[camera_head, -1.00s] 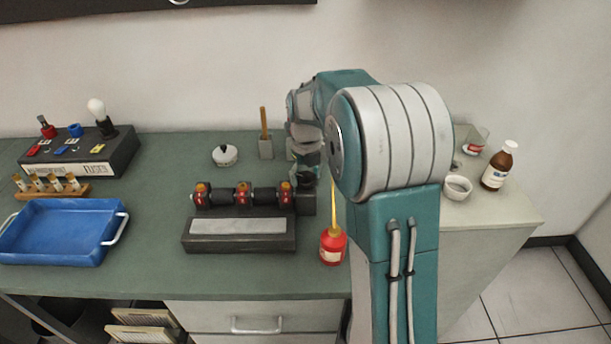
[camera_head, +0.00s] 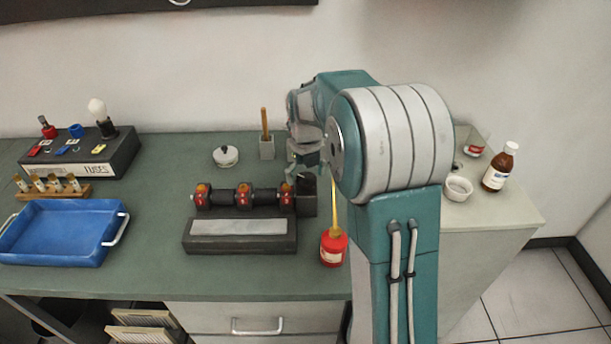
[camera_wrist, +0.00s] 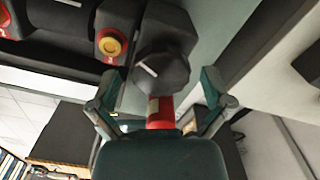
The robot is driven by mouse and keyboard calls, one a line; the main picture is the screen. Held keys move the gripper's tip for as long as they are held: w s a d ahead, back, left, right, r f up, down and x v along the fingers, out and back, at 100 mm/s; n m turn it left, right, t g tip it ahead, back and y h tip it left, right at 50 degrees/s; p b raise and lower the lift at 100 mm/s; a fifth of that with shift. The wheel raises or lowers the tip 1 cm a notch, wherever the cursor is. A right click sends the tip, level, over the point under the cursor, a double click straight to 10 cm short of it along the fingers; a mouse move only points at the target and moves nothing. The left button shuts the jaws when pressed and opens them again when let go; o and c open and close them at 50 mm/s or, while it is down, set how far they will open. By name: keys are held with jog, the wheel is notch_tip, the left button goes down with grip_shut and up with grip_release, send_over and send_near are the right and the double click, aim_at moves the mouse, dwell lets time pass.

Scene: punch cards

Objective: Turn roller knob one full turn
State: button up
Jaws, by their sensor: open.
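The roller device (camera_head: 243,197) sits on the bench, a dark bar with several red-and-yellow fittings above a pale strip. The roller knob (camera_head: 307,184) is at its right end, partly covered by my arm in the head view. In the wrist view the dark faceted knob (camera_wrist: 163,72) shows a white line slanting up-left. My gripper (camera_wrist: 160,80) is open and empty; its fingers appear on both sides of the knob with gaps, not touching it. How far the knob is from the fingertips is unclear. In the head view my gripper (camera_head: 304,172) is just above the knob.
A red oil can (camera_head: 333,248) with a yellow spout stands close in front of the knob. A grey holder (camera_head: 267,149) and white lidded pot (camera_head: 226,156) are behind. A blue tray (camera_head: 60,235) lies left; a brown bottle (camera_head: 499,168) and white bowl (camera_head: 458,188) stand right.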

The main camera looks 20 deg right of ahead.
aim_at(305, 177)
notch_tip(305, 177, up, 12)
dwell(0.6)
